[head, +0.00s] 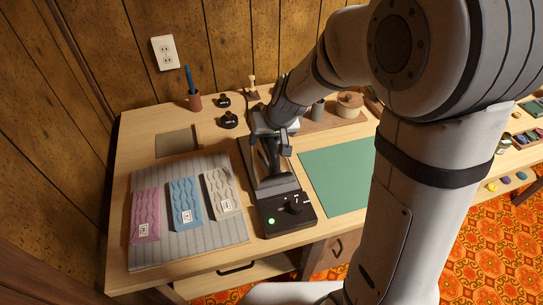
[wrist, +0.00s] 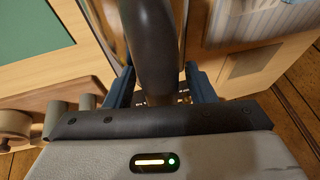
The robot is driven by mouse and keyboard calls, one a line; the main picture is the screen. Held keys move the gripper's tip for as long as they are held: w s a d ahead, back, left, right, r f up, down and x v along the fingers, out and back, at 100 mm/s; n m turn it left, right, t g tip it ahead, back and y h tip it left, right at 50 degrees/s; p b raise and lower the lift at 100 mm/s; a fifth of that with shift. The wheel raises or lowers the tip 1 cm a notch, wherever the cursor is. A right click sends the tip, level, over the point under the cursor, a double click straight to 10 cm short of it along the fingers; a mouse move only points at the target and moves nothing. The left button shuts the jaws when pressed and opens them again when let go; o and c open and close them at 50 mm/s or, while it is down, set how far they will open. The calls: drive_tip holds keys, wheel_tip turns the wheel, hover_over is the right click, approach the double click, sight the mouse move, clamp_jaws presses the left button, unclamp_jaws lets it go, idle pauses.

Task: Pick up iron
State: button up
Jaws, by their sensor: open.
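The iron (head: 275,163) is a dark shape on a black base, partly hidden by my gripper in the head view. In the wrist view its thick dark handle (wrist: 152,45) runs from the top edge down between my fingers. My gripper (head: 277,143) is over the iron, pointing down. In the wrist view my gripper (wrist: 163,92) is open, with one blue-grey finger on each side of the handle. Whether either finger touches it cannot be told. The black base (head: 287,213) has a lit green light and a knob.
A striped mat (head: 190,246) with pink, blue and cream knitted pieces lies left of the iron. A green mat (head: 335,175) lies to the right. A panelled wall is behind.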

drive_tip(key=shift+c, duration=0.3)
clamp_jaws()
idle(0.4)
